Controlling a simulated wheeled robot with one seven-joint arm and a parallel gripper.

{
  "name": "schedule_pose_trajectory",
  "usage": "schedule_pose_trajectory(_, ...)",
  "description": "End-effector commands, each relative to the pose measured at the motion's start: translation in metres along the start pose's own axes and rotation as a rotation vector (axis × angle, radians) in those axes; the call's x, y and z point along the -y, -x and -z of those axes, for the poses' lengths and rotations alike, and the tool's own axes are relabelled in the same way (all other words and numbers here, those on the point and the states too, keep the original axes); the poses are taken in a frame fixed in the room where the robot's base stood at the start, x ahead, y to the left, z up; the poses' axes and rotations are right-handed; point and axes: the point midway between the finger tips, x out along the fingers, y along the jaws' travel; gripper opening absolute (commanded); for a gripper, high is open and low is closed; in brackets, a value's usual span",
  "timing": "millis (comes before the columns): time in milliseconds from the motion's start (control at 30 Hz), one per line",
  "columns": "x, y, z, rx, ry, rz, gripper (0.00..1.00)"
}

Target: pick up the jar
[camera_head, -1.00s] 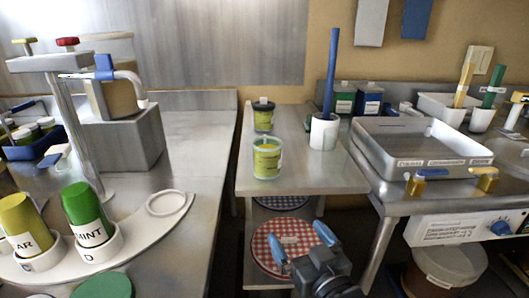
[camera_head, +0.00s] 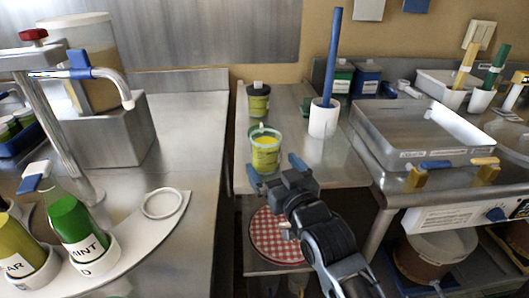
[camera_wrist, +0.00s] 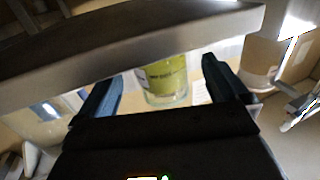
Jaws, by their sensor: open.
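A clear jar with a yellow-green label (camera_head: 265,153) stands upright near the front edge of the narrow steel table (camera_head: 335,172). A similar jar with a dark lid (camera_head: 258,99) stands behind it. My gripper (camera_head: 275,168) is open and empty, with its blue fingers spread at the table's front edge, just in front of the near jar. In the wrist view, a jar with a yellow-green label (camera_wrist: 166,82) shows between the two fingers, its upper part hidden by a metal edge. I cannot tell the exact gap between fingers and jar.
A white cup with a blue rod (camera_head: 324,118) stands right of the jars. A steel tray (camera_head: 420,150) is on the right bench. The left counter holds a white curved rack (camera_head: 140,225) with bottles. A red checkered disc (camera_head: 275,235) lies on the shelf below.

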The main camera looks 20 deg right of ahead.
Motion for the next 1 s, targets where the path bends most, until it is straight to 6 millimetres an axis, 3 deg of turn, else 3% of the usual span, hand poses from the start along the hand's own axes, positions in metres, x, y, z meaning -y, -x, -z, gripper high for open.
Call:
schedule_pose_trajectory(400,0.000,-0.051,0.008,0.001,0.001,0.000,1.00)
schedule_pose_trajectory(700,0.000,-0.054,0.007,0.000,0.000,0.000,0.99)
schedule_pose_trajectory(1000,0.000,-0.054,0.007,0.000,0.000,0.000,0.70)
